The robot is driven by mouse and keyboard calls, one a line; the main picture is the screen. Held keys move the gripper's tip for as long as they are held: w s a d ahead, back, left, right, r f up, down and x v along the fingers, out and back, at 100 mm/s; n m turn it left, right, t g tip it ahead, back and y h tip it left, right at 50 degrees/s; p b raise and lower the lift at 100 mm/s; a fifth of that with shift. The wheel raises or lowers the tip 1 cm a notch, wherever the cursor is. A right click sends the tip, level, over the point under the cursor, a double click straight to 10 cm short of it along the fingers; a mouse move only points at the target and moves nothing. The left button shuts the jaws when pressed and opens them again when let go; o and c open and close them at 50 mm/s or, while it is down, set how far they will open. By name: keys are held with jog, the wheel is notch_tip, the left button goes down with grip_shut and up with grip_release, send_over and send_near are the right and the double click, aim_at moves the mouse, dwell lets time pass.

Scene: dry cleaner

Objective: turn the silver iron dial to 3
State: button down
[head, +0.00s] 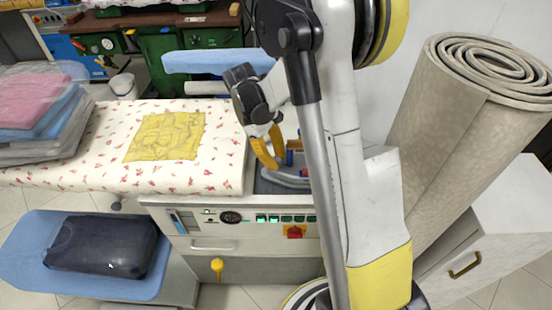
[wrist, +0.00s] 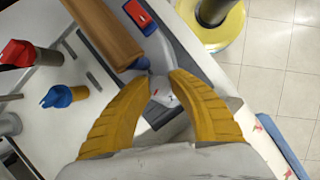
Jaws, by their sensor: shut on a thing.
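The silver iron (head: 285,179) sits on the ironing station beside the padded board in the head view, mostly hidden behind my arm. In the wrist view the iron has a brown handle (wrist: 104,32) and a red switch (wrist: 139,13). A small pale dial (wrist: 164,92) with a red mark lies between the tips of my gripper's yellow fingers (wrist: 163,76). My gripper is shut on the dial. The dial's numbers are too small to read. The gripper also shows in the head view (head: 272,153), its fingers pointing down at the iron.
A red-topped part (wrist: 18,54) and a blue-topped part (wrist: 60,97) stand near the iron. A yellow cloth (head: 165,136) lies on the flowered board (head: 70,155). A rolled carpet (head: 440,130) stands at right. Bagged clothes (head: 40,110) are stacked at far left.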

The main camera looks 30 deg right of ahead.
jog(key=shift+m, duration=0.7)
jog(key=shift+y, duration=0.3)
jog(key=c, duration=1.2)
grip_release()
jog(key=shift+o, duration=0.2)
jog(key=v, duration=1.2)
jog(key=shift+w, duration=0.1)
